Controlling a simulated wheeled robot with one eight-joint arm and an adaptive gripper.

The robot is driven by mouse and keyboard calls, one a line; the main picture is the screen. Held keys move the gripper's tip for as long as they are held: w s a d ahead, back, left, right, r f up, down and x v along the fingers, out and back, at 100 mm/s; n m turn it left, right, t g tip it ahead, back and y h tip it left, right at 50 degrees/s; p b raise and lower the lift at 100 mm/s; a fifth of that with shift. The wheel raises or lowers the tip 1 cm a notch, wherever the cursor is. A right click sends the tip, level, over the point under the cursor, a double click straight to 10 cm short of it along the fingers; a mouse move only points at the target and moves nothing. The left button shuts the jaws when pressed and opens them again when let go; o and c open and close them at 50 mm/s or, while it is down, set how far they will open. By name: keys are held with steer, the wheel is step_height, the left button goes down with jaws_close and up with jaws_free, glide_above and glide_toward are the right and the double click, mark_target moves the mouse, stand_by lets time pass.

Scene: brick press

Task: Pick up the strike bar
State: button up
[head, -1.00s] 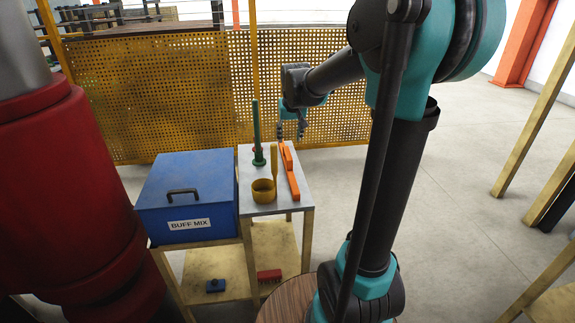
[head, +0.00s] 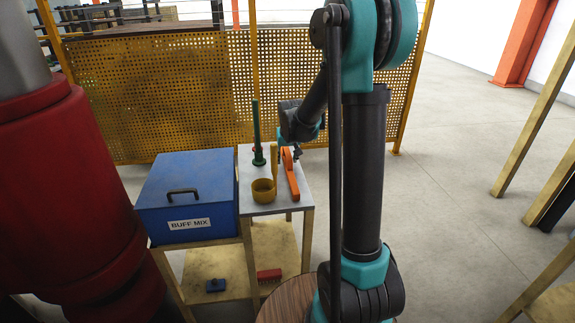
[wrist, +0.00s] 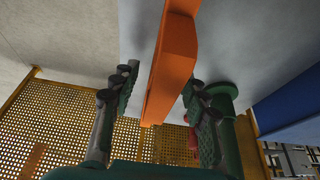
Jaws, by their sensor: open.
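The strike bar is a long orange bar (head: 293,183) with a raised orange part at its far end, lying on the small grey-topped stand (head: 285,204). My gripper (head: 297,153) is at the bar's far end, low over the stand. In the wrist view, the open fingers of my gripper (wrist: 160,85) stand on either side of the orange bar (wrist: 172,70), with visible gaps. I cannot tell how far the fingertips are above the stand top.
A green post on a round base (head: 258,158) and a yellow long-handled cup (head: 263,191) stand left of the bar. A blue BUFF MIX box (head: 186,190) is further left. A yellow perforated fence (head: 170,90) rises behind. A red brush (head: 269,274) lies on the lower shelf.

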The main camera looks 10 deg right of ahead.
steer(key=shift+w+f, duration=0.15)
steer(key=shift+f, duration=0.15)
jaws_close()
stand_by(0.3)
